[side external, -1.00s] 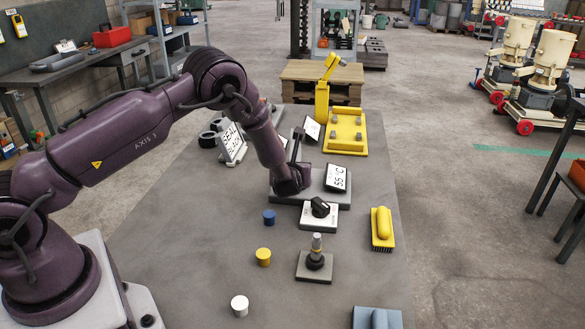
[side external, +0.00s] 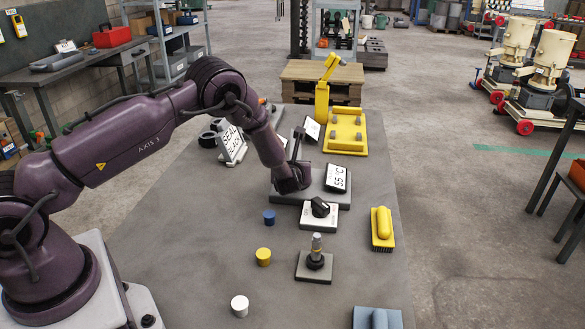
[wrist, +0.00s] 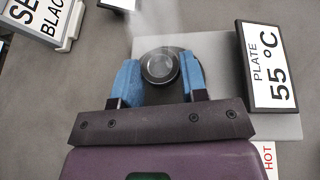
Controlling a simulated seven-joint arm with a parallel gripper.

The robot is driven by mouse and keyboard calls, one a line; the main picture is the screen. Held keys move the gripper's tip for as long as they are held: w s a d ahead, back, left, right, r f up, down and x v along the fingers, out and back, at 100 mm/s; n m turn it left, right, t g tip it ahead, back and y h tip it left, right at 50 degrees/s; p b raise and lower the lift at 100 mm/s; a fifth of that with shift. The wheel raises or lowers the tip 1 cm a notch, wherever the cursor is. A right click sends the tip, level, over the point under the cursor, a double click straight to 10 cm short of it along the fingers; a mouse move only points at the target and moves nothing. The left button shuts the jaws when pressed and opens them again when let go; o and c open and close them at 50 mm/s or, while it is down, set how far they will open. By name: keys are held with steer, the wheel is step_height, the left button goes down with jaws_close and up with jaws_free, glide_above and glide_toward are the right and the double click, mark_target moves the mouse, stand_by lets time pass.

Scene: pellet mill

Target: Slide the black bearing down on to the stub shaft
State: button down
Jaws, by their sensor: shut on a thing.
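My gripper (wrist: 160,82) has blue fingers and is shut on the black bearing (wrist: 160,66), a dark ring with a shiny rim, one finger at each side. In the wrist view the bearing is over the grey heater plate (wrist: 211,48); I cannot tell whether it touches the plate. In the side view my gripper (side external: 291,184) is low at the heater plate (side external: 332,203), and the bearing is hidden there. The stub shaft (side external: 316,243) stands upright, metal-tipped with a dark collar, on a square grey base (side external: 314,273), nearer the camera than my gripper.
A display (side external: 336,178) reading 55 °C stands beside the plate. A black-knobbed box (side external: 319,215) lies between plate and shaft. A yellow brush (side external: 382,229) is right. Blue (side external: 269,216), yellow (side external: 263,256) and white (side external: 240,305) cylinders stand left. A sign (side external: 232,143) stands behind.

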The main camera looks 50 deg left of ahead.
steer(key=shift+r, duration=0.15)
stand_by(0.3)
steer(key=shift+r, duration=3.4)
steer(key=c, duration=1.5)
jaws_free()
jaws_close()
